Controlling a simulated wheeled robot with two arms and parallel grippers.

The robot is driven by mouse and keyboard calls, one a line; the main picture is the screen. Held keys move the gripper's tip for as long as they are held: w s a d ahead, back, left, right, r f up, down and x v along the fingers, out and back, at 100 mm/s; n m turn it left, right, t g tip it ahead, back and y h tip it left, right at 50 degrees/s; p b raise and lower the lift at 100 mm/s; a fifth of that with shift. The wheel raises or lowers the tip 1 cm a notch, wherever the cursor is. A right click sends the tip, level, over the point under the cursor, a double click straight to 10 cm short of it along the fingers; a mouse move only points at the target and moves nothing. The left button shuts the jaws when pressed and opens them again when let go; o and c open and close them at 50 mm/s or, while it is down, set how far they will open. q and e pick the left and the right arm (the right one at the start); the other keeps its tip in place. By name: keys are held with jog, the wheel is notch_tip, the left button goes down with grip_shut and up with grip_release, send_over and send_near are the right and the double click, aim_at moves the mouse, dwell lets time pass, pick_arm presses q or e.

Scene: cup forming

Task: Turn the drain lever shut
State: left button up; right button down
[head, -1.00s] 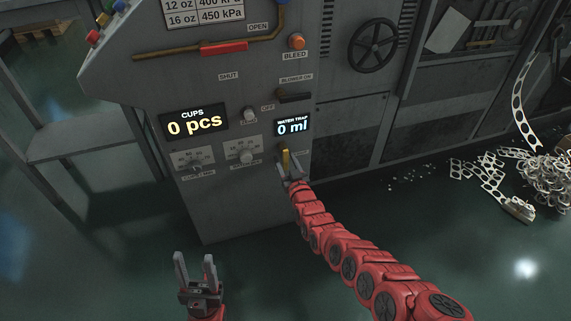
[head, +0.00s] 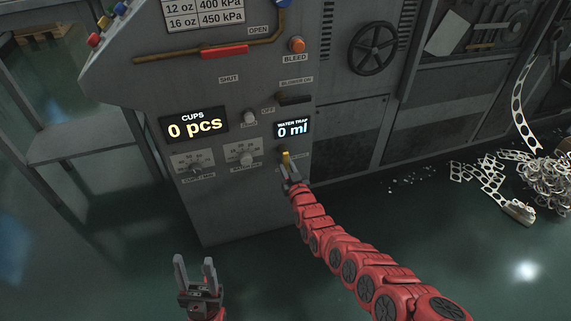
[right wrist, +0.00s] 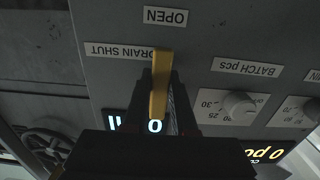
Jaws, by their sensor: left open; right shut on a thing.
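The yellow drain lever (head: 285,156) is on the lower right of the machine's front panel, under the water trap display. My right gripper (head: 290,172) is shut on the lever; its arm comes in from the lower right. In the right wrist view the lever (right wrist: 160,84) lies between the dark fingers and lines up with the OPEN label (right wrist: 166,16). The DRAIN SHUT label (right wrist: 121,50) is to its left there, partly covered by the lever. My left gripper (head: 195,270) is open and empty over the floor, apart from the panel.
The water trap display (head: 292,129) reads 0 ml and the cups display (head: 194,125) reads 0 pcs. A batch knob (right wrist: 239,104) is close to the lever. The blower lever (head: 293,98) is above. Scrap webbing (head: 545,180) lies on the floor at right.

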jog(key=shift+d+n, duration=0.1)
jog(key=shift+n, duration=0.2)
dwell(0.8)
jog(key=shift+d+n+p, duration=0.15)
jog(key=shift+n+p, duration=0.45)
jog(key=shift+w+d+r+n+p, duration=0.1)
jog(key=shift+n+p, duration=0.1)
jog(key=shift+n, duration=0.2)
jog(key=shift+d+r+n+p, duration=0.1)
jog(key=shift+n+p, duration=0.05)
jog(key=shift+n, duration=0.25)
jog(key=n, duration=0.2)
jog(key=d+n, duration=0.1)
jog(key=n, duration=0.3)
jog(key=shift+w+d+r+n, duration=0.3)
jog(key=shift+d+r, duration=0.1)
jog(key=n, duration=0.2)
jog(key=r+n, duration=0.1)
jog(key=shift+d+b, duration=0.25)
jog(key=shift+b, duration=0.1)
jog(key=shift+w+d+r+n+b, duration=0.15)
jog(key=shift+r+n+b, duration=0.2)
jog(key=shift+n, duration=0.85)
jog(key=shift+d+r+n+b, duration=0.15)
jog(key=shift+r+n, duration=0.3)
jog(key=shift+n, duration=0.75)
